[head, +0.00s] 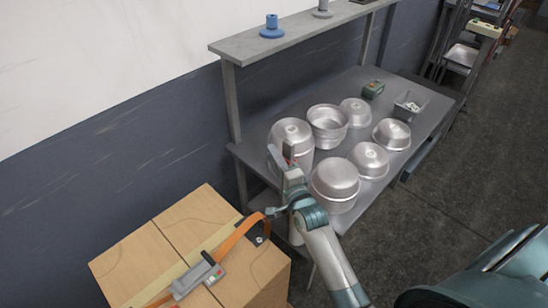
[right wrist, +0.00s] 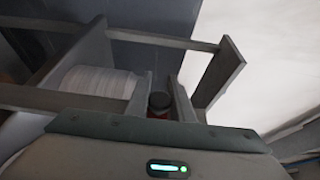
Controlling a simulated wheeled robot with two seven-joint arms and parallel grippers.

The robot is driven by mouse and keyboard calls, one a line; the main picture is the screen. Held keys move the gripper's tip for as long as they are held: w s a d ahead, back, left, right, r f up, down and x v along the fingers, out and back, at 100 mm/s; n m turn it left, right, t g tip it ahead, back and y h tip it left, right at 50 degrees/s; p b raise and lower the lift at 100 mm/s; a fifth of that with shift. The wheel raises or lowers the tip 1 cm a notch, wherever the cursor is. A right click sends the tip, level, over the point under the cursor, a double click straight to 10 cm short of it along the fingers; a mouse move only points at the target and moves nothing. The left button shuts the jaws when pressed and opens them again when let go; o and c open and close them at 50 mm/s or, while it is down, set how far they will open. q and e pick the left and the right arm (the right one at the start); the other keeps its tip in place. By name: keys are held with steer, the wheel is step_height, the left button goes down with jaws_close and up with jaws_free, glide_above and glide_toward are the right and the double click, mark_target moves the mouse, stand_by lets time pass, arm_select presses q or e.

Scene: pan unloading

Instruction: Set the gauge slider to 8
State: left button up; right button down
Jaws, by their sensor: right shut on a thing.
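My right gripper (head: 284,158) is raised in front of the steel table, near the leftmost pan in the picture. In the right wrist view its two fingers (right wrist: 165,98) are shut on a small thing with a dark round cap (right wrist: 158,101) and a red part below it. No scale or number is readable in either view. My left gripper is not in view.
Several metal pans (head: 328,121) stand on the steel table (head: 335,90), with a small green device (head: 373,90) and a bin (head: 410,104). A shelf (head: 300,32) above holds a blue object (head: 271,27). A strapped cardboard box (head: 150,255) carries a grey tensioner (head: 200,277).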

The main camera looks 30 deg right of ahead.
steer(key=c, duration=1.6)
jaws_free()
steer(key=shift+o, duration=0.2)
steer(key=shift+s+f, duration=0.1)
steer(key=shift+s, duration=0.05)
steer(key=s+a+b, duration=0.1)
steer(key=s+b, duration=0.4)
steer(key=s, duration=1.2)
